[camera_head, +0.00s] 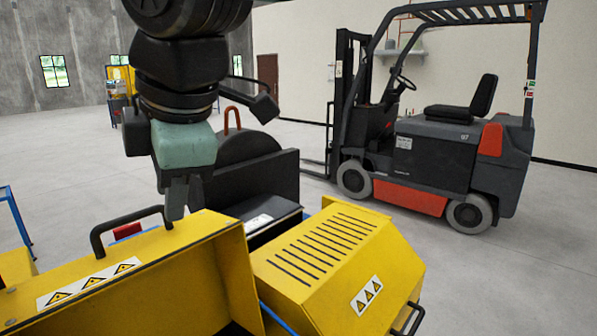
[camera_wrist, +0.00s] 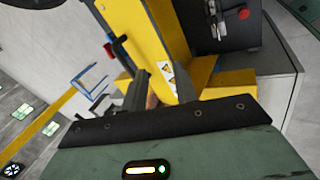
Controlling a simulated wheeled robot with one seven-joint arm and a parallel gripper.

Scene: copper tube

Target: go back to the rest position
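My gripper (camera_head: 186,203), with a green body and grey fingers, hangs pointing down behind the black handle of a yellow machine cover (camera_head: 180,280). In the wrist view my gripper (camera_wrist: 160,75) has its two dark fingers apart, with part of the yellow machine and a white warning label showing between them. A small brownish patch shows low between the fingers; I cannot tell what it is. No copper tube can be made out in the head view.
A yellow slotted machine housing (camera_head: 325,245) stands right of the cover, with a black guard (camera_head: 255,180) behind. A grey and red forklift (camera_head: 430,150) stands farther back at right. Open concrete floor (camera_head: 65,150) lies at left, with a blue frame (camera_head: 18,220) at the edge.

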